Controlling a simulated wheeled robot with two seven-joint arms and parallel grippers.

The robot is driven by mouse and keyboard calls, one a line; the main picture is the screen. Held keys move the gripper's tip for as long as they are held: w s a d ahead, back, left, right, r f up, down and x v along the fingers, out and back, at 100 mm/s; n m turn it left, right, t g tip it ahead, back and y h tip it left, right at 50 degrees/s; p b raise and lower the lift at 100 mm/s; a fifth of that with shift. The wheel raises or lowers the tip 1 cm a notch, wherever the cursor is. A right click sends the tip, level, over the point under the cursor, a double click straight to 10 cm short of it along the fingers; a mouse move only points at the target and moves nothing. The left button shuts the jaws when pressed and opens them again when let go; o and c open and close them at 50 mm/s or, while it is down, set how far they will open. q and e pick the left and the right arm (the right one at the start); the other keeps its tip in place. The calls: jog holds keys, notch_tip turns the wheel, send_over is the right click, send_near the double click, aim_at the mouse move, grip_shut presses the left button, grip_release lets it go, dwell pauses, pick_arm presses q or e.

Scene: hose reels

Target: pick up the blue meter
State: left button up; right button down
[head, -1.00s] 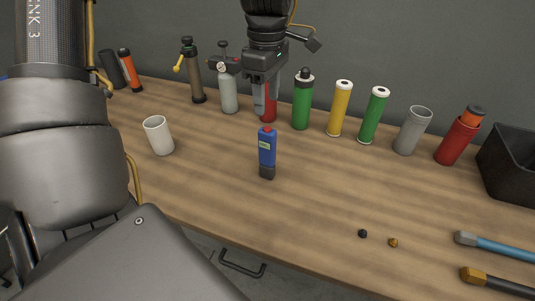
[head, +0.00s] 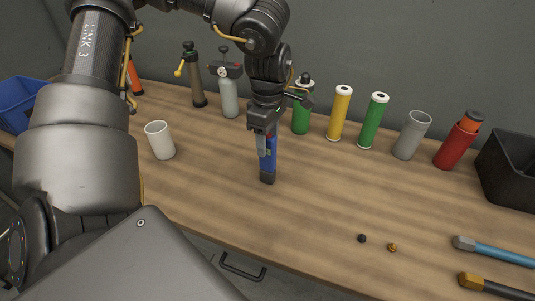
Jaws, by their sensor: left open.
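The blue meter (head: 269,165) stands upright near the middle of the wooden table, with a dark base. My left gripper (head: 266,147) reaches down from above and is open at the meter's upper part. Its fingers overlap the meter in the picture and hide its top and display; I cannot tell whether they touch it. My right gripper is not in view.
Behind stand a grey gauge bottle (head: 229,95), a green bottle (head: 301,118), a yellow cylinder (head: 339,113) and a green cylinder (head: 373,121). A white cup (head: 159,140) is to the left. Blue-handled (head: 497,249) and black-handled (head: 497,287) tools lie front right.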

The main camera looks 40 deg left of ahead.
pick_arm(q)
jog(key=shift+c, duration=0.5)
grip_shut()
jog(key=shift+r, duration=0.15)
